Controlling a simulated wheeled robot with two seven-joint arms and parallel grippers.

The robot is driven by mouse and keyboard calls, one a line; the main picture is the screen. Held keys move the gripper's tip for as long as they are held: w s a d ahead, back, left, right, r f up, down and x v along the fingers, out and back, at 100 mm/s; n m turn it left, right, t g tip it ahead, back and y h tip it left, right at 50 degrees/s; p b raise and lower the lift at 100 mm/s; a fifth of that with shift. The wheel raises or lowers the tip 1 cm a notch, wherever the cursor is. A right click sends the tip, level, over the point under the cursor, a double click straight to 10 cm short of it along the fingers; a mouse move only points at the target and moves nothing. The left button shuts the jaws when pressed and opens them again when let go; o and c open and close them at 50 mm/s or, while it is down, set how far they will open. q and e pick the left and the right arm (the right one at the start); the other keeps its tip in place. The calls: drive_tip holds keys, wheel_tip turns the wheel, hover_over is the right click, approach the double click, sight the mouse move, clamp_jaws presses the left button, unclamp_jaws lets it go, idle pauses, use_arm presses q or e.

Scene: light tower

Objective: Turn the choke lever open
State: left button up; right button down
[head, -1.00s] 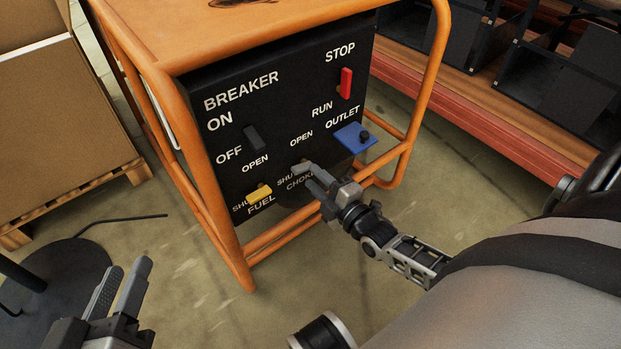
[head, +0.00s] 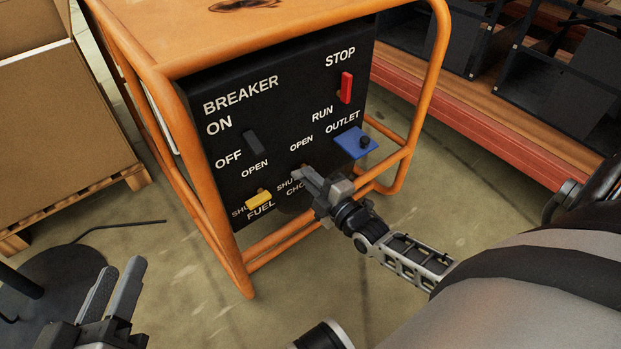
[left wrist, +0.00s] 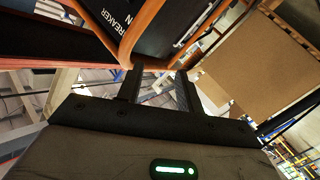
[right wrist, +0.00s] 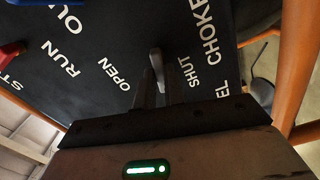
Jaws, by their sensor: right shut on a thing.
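The black panel (head: 290,110) of an orange-framed generator faces me. The grey choke lever (right wrist: 155,60) sticks out of it beside the SHUT mark, with OPEN printed to the other side. In the head view, the lever's tip (head: 297,174) shows just left of my right gripper. My right gripper (head: 308,176) is shut on the choke lever, and its fingers hide part of it and of the CHOKE label. My left gripper (head: 118,280) is open and empty at the lower left, well away from the panel.
A yellow fuel lever (head: 259,199), a dark breaker lever (head: 253,141), a red run switch (head: 346,87) and a blue outlet (head: 356,142) surround the choke. Orange frame tubes (head: 235,265) edge the panel. A cardboard box (head: 70,110) stands at the left.

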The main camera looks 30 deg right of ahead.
use_arm(q)
drive_tip(key=shift+r, duration=0.15)
use_arm(e)
drive_tip(key=m, duration=0.1)
drive_tip(key=m+p, duration=0.1)
drive_tip(key=shift+d+r+m+p, duration=0.1)
drive_tip(key=shift+r+m+p, duration=0.2)
drive_tip(key=shift+m, duration=0.1)
drive_tip(key=shift+r+m+p, duration=0.1)
drive_tip(key=shift+m+p, duration=0.3)
drive_tip(key=shift+m, duration=0.5)
drive_tip(key=m, duration=0.2)
drive_tip(key=m+p, duration=0.1)
drive_tip(key=shift+d+r+m, duration=0.1)
drive_tip(key=shift+d+m, duration=0.15)
drive_tip(key=shift+m, duration=0.05)
drive_tip(key=m, duration=0.3)
drive_tip(key=shift+d+m+p, duration=0.2)
drive_tip(key=shift+m+p, duration=0.1)
use_arm(q)
drive_tip(key=shift+s+a+f+m+g+y, duration=0.1)
drive_tip(key=shift+a+f+m+g+y, duration=0.2)
drive_tip(key=shift+f+y, duration=0.2)
drive_tip(key=shift+s+a+f+m+g+y, duration=0.1)
drive_tip(key=shift+a+f+m+g+y, duration=0.15)
drive_tip(key=shift+f+m+y, duration=0.2)
use_arm(e)
drive_tip(key=shift+d+m, duration=0.2)
drive_tip(key=shift+m, duration=1.4)
